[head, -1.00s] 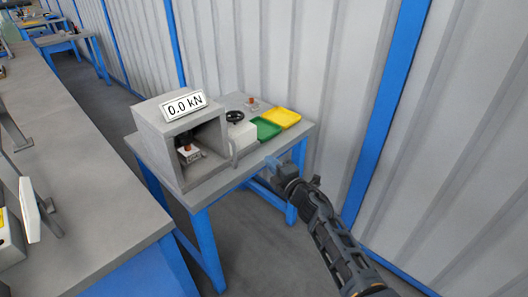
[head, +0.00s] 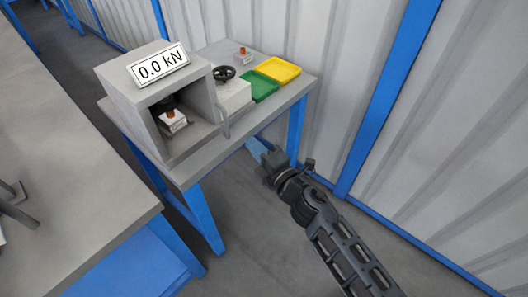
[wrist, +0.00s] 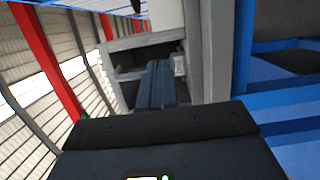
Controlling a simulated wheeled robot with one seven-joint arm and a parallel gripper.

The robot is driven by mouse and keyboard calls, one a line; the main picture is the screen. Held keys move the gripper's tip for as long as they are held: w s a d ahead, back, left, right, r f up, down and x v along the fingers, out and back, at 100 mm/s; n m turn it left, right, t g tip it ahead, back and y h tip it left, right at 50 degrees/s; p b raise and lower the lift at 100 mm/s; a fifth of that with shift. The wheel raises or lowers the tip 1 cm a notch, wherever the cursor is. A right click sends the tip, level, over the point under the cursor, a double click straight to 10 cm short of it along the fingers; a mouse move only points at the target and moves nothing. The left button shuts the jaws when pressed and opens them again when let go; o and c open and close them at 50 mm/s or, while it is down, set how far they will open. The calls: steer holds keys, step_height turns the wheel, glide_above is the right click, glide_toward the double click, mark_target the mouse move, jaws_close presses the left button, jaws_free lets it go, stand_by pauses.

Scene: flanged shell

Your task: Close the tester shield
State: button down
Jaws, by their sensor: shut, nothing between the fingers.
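The tester is a grey box (head: 140,82) with a "0.0 kN" display (head: 159,66) on top, standing on a small table. Its front is open. A small white part with a red-brown top (head: 172,122) sits inside under a dark ram. The shield (head: 222,118) seems to be the grey panel with a handle at the right of the opening, swung open; its extent is hard to tell. My gripper (head: 258,150) is in front of the table's right edge, apart from the shield, its fingers together and empty. The fingers also show in the wrist view (wrist: 157,85), pointing towards the tester.
A white box with a black handwheel (head: 224,73), a green tray (head: 262,86), a yellow tray (head: 279,69) and a small red-topped part (head: 242,53) are on the table (head: 215,150). A long grey bench (head: 70,150) stands at left. Floor is free at front right.

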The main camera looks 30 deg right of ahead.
mark_target(233, 122)
steer(key=w, duration=0.5)
steer(key=w+a, duration=0.1)
steer(key=w, duration=0.2)
steer(key=shift+b, duration=0.3)
steer(key=w+b, duration=0.1)
steer(key=w, duration=0.3)
steer(key=shift+w, duration=0.4)
steer(key=shift+w+r, duration=0.15)
